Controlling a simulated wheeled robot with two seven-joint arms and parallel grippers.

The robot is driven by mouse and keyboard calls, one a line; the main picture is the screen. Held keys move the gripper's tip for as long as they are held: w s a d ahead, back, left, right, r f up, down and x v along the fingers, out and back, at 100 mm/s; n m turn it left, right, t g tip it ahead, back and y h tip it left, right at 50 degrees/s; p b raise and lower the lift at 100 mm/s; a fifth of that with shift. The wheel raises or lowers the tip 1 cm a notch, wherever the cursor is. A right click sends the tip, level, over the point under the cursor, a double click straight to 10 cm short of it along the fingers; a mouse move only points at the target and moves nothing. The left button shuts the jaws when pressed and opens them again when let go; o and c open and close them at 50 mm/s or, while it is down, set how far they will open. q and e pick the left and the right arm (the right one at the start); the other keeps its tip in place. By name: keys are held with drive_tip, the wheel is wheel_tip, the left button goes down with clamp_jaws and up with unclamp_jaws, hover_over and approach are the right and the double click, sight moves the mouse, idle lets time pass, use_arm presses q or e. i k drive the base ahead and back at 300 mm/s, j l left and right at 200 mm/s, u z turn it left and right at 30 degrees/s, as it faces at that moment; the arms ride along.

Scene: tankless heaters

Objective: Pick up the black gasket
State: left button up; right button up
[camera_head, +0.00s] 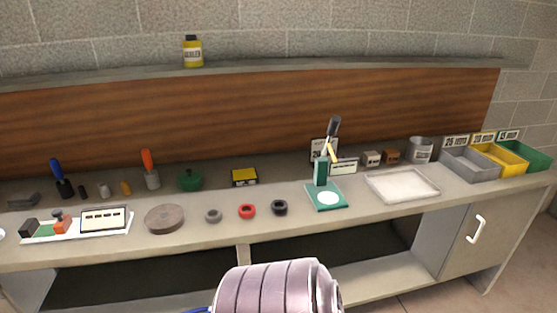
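The black gasket (279,208) is a small dark ring lying flat on the workbench (300,229), near its front edge. A red ring (247,211) lies just to its left, and a grey ring (213,215) lies left of that one. The green press-like stand (326,192) is to its right. The gasket is in full view with nothing touching it. Neither of my grippers shows in the head view. Only a ribbed, pinkish-grey rounded part, which looks like mine, shows at the bottom middle, below the bench edge.
A round brown disc (166,218) and a white board with small blocks (103,219) lie to the left. A pale tray (402,185) and grey, yellow and green bins (470,164) are to the right. A yellow-black box (244,177) sits behind the rings. An open shelf is below.

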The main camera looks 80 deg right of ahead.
sight(278, 203)
drive_tip(key=k+z, duration=0.1)
drive_tip(key=z, duration=2.3)
